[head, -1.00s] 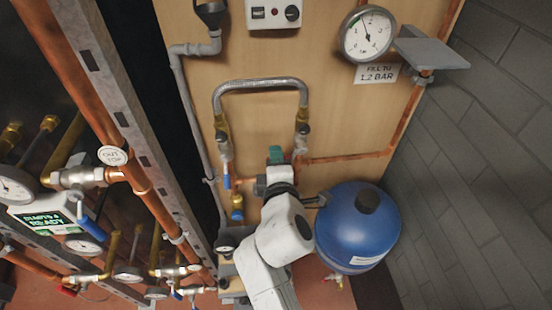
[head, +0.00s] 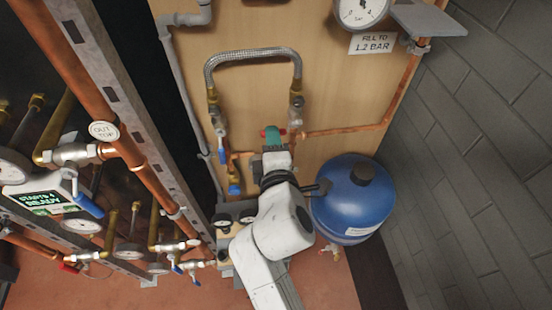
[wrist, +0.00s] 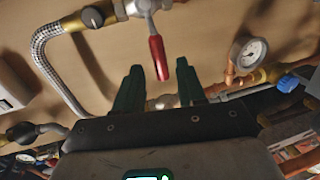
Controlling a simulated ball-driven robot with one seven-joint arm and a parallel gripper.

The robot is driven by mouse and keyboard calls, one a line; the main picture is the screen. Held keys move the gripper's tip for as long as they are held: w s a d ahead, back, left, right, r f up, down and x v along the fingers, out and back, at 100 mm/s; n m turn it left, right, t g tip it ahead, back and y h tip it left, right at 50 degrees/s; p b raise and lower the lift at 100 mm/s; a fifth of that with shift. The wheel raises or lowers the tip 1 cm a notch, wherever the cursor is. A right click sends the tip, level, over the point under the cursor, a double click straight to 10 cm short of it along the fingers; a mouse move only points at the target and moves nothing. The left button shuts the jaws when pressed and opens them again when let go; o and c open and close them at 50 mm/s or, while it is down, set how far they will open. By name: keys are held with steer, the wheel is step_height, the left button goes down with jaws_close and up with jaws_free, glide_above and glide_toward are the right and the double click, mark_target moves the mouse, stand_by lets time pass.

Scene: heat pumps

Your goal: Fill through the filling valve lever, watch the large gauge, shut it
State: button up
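A red valve lever (wrist: 157,58) hangs from a valve body in the wrist view, its tip reaching between my green fingertips. My gripper (wrist: 158,84) is open, with space on both sides of the lever. In the head view my gripper (head: 272,134) is at the board below the braided hose, with only a trace of red beside it. The large gauge (head: 361,12) is cut off by the top edge, so its needle cannot be read fully.
A braided hose (head: 250,57) arches above my gripper. A blue vessel (head: 352,200) stands close to my arm on the right. Copper pipes and a grey upright (head: 110,95) fill the left. A small gauge (wrist: 250,53) shows in the wrist view.

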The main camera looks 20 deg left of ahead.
steer(key=v, duration=0.7)
steer(key=shift+w, duration=0.1)
stand_by(1.5)
steer(key=s+d+f+m+g+h, duration=0.15)
steer(key=d+f+m, duration=0.3)
steer(key=d, duration=0.45)
steer(key=d+f+m+g+h, duration=0.25)
steer(key=d+f+m, duration=0.2)
steer(key=d, duration=0.35)
steer(key=s+d+f+m+g+h, duration=0.1)
steer(key=d+f+m+h, duration=0.3)
steer(key=d, duration=0.5)
steer(key=s+d+f+m+g, duration=0.3)
steer(key=s+d+m, duration=0.3)
steer(key=s+d, duration=0.2)
steer(key=s+d+f+m+g, duration=0.4)
steer(key=s+d+m, duration=0.2)
steer(key=s, duration=0.6)
steer(key=shift+s+d+g, duration=0.2)
steer(key=shift+d+g, duration=0.1)
steer(key=shift+d, duration=0.7)
steer(key=shift+f, duration=0.1)
steer(key=shift+c, duration=0.4)
